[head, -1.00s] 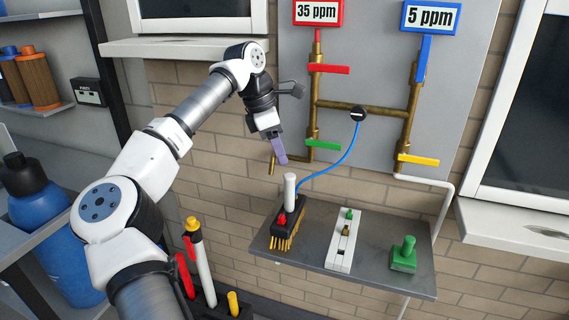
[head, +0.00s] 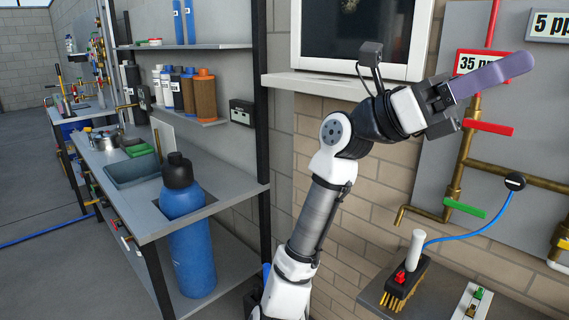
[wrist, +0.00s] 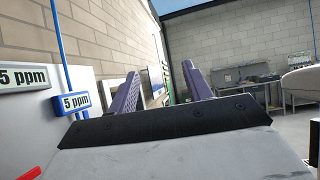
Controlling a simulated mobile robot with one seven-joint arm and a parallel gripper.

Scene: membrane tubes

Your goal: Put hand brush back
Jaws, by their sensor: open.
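A brush (head: 405,280) with a black block and yellow bristles sits on the small grey wall shelf (head: 440,308) at the lower right of the head view. A white upright cylinder and a red knob show at it; I cannot tell whether they are part of it. My gripper (head: 528,64) is raised well above the brush, in front of the wall panel, with its purple fingers pointing right. In the wrist view the two purple fingers (wrist: 160,80) stand apart with nothing between them. The brush does not show in the wrist view.
Brass pipes (head: 456,165) with red and green valve handles and a blue hose (head: 470,237) are close below my gripper. A window sill (head: 320,85) is behind my arm.

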